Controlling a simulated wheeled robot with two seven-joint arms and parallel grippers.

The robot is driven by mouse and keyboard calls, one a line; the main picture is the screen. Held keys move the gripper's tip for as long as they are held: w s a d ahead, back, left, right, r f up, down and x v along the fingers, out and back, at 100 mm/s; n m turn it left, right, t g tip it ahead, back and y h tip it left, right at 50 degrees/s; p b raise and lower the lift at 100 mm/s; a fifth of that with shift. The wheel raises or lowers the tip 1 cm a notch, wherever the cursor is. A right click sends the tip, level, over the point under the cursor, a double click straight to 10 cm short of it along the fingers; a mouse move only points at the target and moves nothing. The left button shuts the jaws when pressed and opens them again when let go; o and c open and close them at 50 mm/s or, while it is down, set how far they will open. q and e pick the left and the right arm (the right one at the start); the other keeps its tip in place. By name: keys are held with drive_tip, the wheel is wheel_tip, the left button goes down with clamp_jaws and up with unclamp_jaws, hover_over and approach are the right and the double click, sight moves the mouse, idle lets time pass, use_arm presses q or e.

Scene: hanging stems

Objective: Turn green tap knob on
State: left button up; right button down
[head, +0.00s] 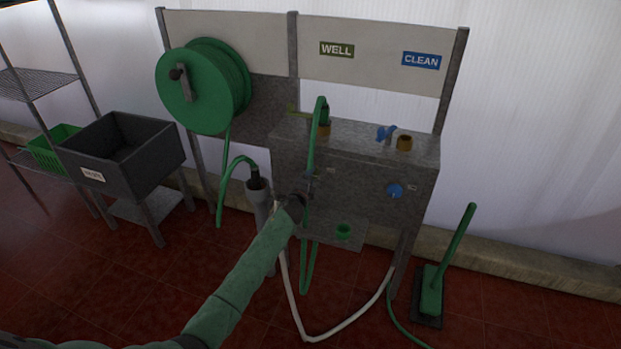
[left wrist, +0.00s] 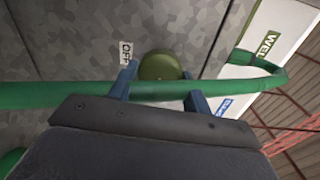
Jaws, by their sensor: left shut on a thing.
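The green tap knob (left wrist: 159,66) is round and olive green in the left wrist view, set on the grey speckled panel beside a white OFF label (left wrist: 126,53). My left gripper (left wrist: 160,72) has its two blue fingers on either side of the knob and is shut on it. In the head view my left gripper (head: 298,200) is at the left part of the panel front (head: 350,195), and the knob is hidden there. A green hose (left wrist: 70,94) crosses close in front of the fingers. My right gripper is not in view.
A blue knob (head: 395,190) is on the panel's right part. WELL (head: 337,49) and CLEAN (head: 421,60) signs hang above. A green hose reel (head: 190,88), dark sink (head: 125,155) and grey upright tube (head: 259,205) stand left. A green-handled brush (head: 433,290) stands right.

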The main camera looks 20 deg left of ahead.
use_arm(q)
drive_tip(key=shift+a, duration=0.1)
drive_tip(key=o, duration=1)
drive_tip(key=shift+c, duration=0.2)
drive_tip(key=shift+s, duration=0.1)
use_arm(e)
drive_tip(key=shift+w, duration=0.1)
use_arm(q)
drive_tip(key=s+b, duration=0.1)
drive_tip(key=s, duration=0.6)
drive_tip(key=shift+s, duration=0.3)
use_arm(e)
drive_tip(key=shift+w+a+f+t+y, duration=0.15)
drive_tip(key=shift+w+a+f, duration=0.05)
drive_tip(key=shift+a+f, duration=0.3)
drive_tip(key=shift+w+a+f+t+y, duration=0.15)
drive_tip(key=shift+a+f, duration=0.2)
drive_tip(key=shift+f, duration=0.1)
use_arm(q)
drive_tip(key=shift+a, duration=0.15)
